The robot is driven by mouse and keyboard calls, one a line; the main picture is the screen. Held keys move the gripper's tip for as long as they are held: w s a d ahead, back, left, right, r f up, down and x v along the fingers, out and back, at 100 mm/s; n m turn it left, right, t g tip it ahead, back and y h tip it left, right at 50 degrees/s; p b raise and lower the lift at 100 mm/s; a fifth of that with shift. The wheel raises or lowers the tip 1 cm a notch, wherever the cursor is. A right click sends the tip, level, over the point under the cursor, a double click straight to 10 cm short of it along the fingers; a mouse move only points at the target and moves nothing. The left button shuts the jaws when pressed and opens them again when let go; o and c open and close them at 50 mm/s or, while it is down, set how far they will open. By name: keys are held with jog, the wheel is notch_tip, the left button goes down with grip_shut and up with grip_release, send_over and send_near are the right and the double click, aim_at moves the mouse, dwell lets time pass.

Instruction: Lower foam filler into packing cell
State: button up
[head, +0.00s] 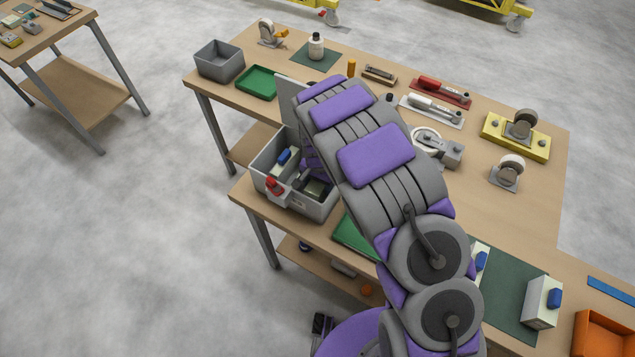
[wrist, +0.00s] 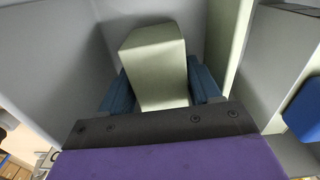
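The foam filler (wrist: 155,62) is a pale green block between my gripper's two blue fingers (wrist: 160,90) in the wrist view. Both fingers lie against its sides, with no clear gap. Grey walls (wrist: 70,60) stand around it, and a pale green upright face is close on its right. In the head view, my gripper (head: 306,181) reaches down into the grey packing box (head: 300,206) at the table's left edge. A greenish block (head: 316,188) shows in the box beside it. Whether the filler touches the cell floor is hidden.
A white carton with a blue part (head: 284,160) and a red-topped item (head: 274,186) stand in the box's left side. A raised grey flap (head: 291,92) is behind it. A green tray (head: 257,82) and grey bin (head: 219,61) stand farther back. Tools and tape dispensers crowd the right.

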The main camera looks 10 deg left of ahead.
jog(key=o, duration=0.4)
jog(key=shift+d, duration=0.15)
jog(key=shift+r, duration=0.1)
jog(key=shift+r, duration=0.2)
notch_tip(320, 180, up, 17)
jog(key=p, duration=0.1)
jog(key=shift+f, duration=0.1)
dwell(0.3)
